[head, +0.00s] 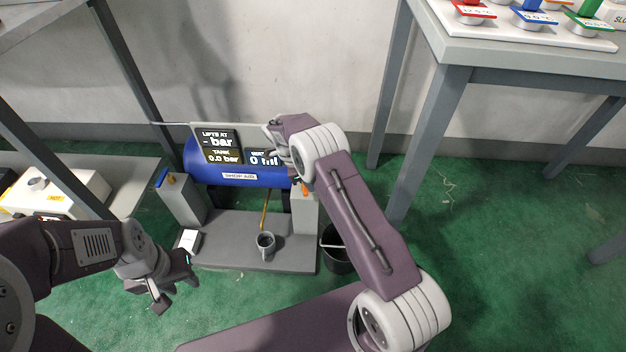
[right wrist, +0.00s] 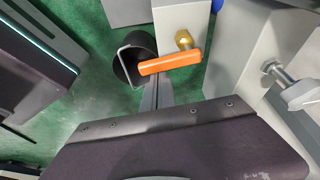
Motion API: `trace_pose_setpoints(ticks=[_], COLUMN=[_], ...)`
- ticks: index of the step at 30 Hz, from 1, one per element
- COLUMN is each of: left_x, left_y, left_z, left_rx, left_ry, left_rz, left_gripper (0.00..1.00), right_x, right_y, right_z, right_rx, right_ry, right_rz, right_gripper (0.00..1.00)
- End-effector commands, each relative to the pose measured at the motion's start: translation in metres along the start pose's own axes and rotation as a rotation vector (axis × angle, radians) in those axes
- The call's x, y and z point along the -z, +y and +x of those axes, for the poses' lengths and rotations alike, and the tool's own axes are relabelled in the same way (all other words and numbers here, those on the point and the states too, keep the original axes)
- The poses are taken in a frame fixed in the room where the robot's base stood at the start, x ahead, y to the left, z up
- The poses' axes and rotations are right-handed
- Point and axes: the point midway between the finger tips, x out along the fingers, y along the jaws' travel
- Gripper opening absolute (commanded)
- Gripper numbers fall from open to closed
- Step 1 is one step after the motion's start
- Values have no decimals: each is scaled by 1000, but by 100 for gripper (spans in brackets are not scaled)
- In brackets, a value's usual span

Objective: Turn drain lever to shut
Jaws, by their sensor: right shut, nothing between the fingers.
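The drain lever looks to be the orange handle (right wrist: 170,62) on a brass stem in the right wrist view. It sticks out sideways from a grey post (right wrist: 228,48), above a black bucket. In the head view only a small orange bit (head: 304,188) shows below my right wrist. My right gripper (head: 272,148) is shut and empty, in front of the blue tank (head: 205,172), above and left of the lever. My left gripper (head: 175,284) is open and empty, low at the left, away from the lever.
A second, blue lever (head: 162,177) sits on the left post. A grey mug (head: 265,246) stands on the grey base (head: 225,262). The black bucket (head: 337,262) is right of the base. Gauge panels (head: 221,146) front the tank. A table leg (head: 428,140) stands at right.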

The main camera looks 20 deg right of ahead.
Motion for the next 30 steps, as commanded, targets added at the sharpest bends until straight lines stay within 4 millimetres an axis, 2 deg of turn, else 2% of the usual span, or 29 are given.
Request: trace_pose_setpoints(ticks=[7, 30], left_x=[1, 2], left_y=[0, 0], left_z=[-9, -15], left_rx=[0, 0], left_ry=[0, 0], left_rz=[0, 0], left_gripper=[36, 36], right_x=[-5, -6], right_y=[2, 5], right_z=[-2, -4], right_rx=[0, 2], right_ry=[-1, -2], right_rz=[-2, -4], right_gripper=[0, 0])
